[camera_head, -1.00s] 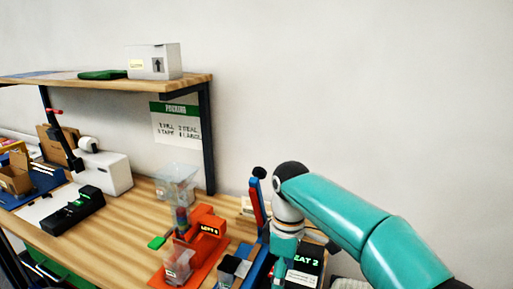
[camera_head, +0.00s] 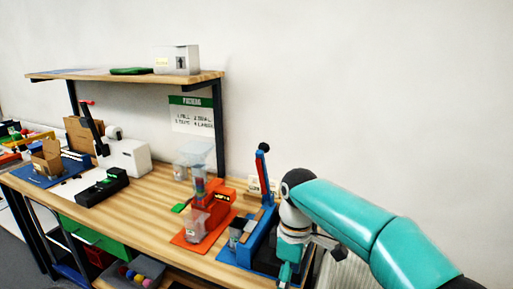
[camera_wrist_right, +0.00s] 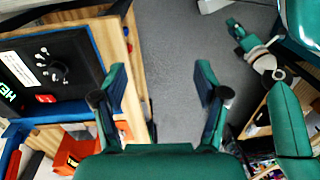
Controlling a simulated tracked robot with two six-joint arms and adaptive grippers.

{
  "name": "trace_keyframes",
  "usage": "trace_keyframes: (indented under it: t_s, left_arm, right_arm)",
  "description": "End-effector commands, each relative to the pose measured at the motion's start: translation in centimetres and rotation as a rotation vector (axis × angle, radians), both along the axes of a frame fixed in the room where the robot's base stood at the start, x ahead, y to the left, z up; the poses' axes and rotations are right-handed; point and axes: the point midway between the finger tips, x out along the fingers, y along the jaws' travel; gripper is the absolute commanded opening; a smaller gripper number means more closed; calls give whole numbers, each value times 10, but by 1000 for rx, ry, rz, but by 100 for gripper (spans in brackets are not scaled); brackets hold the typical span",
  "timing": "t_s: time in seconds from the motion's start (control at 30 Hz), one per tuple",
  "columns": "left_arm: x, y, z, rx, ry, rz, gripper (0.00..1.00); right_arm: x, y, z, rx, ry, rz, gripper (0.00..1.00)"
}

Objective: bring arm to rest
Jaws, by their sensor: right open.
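My right arm, teal with white and black joints, comes in from the right in the head view. My right gripper (camera_head: 285,272) hangs low at the table's right front end, beside the blue device (camera_head: 247,250). In the right wrist view my right gripper (camera_wrist_right: 163,92) has its two teal fingers wide apart with grey floor between them; it holds nothing. My left arm does not show in the head view. A teal and white arm part at the upper right of the wrist view seems to be mine; its jaws are not clear.
The wooden table (camera_head: 145,212) carries an orange-red device (camera_head: 207,222), a black device (camera_head: 102,187) and a white machine (camera_head: 125,157). A shelf (camera_head: 205,79) above holds a white box (camera_head: 176,60). In the wrist view a black panel (camera_wrist_right: 45,65) lies left of my fingers.

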Motion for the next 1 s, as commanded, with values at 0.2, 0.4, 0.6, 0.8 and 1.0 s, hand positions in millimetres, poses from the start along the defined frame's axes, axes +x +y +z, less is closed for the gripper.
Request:
trace_keyframes:
  t_s: [0.2,0.4,0.6,0.8,1.0]
  left_arm:
    - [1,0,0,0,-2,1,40]
    - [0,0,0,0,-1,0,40]
    - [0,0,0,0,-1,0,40]
    - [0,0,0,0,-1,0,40]
    - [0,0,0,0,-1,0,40]
  right_arm:
    - [5,-1,-54,33,15,-84,73]
    - [1,-3,-120,81,32,-201,73]
    - [-27,-11,-211,149,71,-414,73]
    - [-103,-28,-311,227,128,-793,73]
    - [-182,-45,-353,254,154,-1138,73]
